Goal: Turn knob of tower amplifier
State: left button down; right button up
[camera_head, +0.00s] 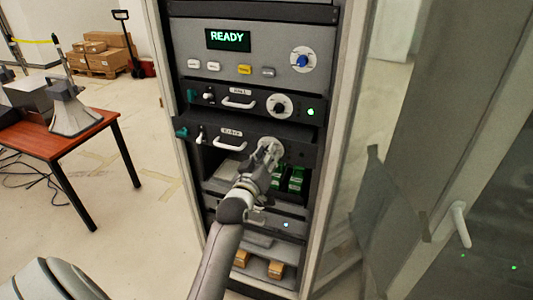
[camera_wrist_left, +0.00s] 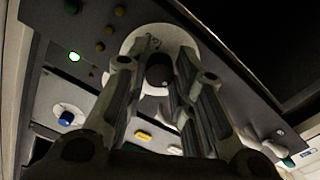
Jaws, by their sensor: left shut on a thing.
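The tower amplifier (camera_head: 205,133) is the lower dark panel in the rack, with a small label too blurred to read surely and a white handle. It stands out a little from the rack. Its round pale dial (camera_head: 271,145) is at the panel's right, partly covered by my gripper. My left gripper (camera_head: 266,156) is at this dial. In the left wrist view, the dark knob (camera_wrist_left: 158,70) sits between the two fingers, in front of the pale dial plate (camera_wrist_left: 148,40). The fingers are shut on the knob. The knob's pointer is hidden. My right gripper is not in view.
Above is another panel with a dial (camera_head: 279,106) and green light. The top unit has a READY display (camera_head: 228,39) and blue knob (camera_head: 302,60). An open glass door (camera_head: 390,200) stands right. A table (camera_head: 60,145) with a horn speaker (camera_head: 75,112) stands left.

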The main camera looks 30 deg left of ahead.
pick_arm(q)
jog(key=n, duration=0.9)
jog(key=shift+d+n+p, duration=0.1)
jog(key=shift+n+p, duration=0.2)
jog(key=shift+p, duration=0.05)
dwell(0.4)
jog(key=c, duration=1.2)
grip_release()
jog(key=shift+c, duration=0.2)
